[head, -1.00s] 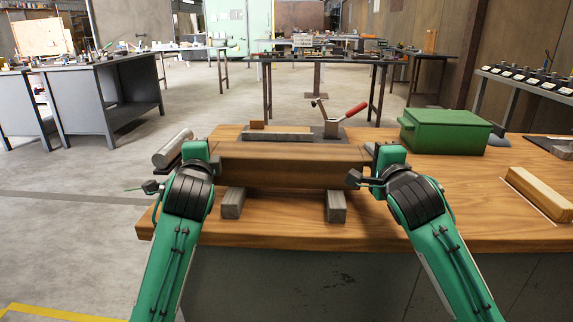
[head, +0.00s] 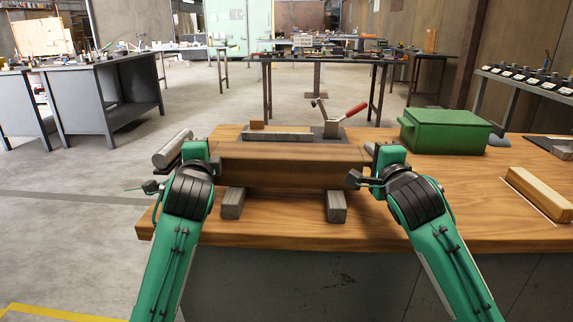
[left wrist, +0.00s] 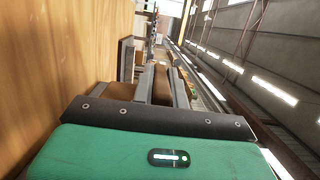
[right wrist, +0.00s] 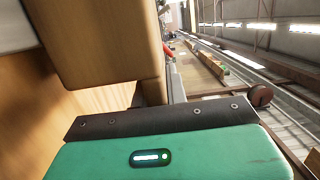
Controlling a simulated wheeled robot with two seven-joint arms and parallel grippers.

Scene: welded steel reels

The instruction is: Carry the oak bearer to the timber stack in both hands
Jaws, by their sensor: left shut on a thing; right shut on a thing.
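The oak bearer (head: 292,170) is a long brown beam lying crosswise in front of me in the head view. My left gripper (head: 213,160) is shut on its left end, and my right gripper (head: 368,161) is shut on its right end. The bearer looks level, at or just above two grey blocks (head: 232,203) (head: 336,206); I cannot tell whether it touches them. It also shows end-on in the left wrist view (left wrist: 160,86) and large in the right wrist view (right wrist: 100,38). Pale stacked timber (head: 540,193) lies at the bench's right, beside a white line.
Behind the bearer stands a grey fixture (head: 278,136) with a red-handled clamp (head: 350,112). A green box (head: 445,131) stands at the back right. A metal cylinder (head: 173,149) lies by my left gripper.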

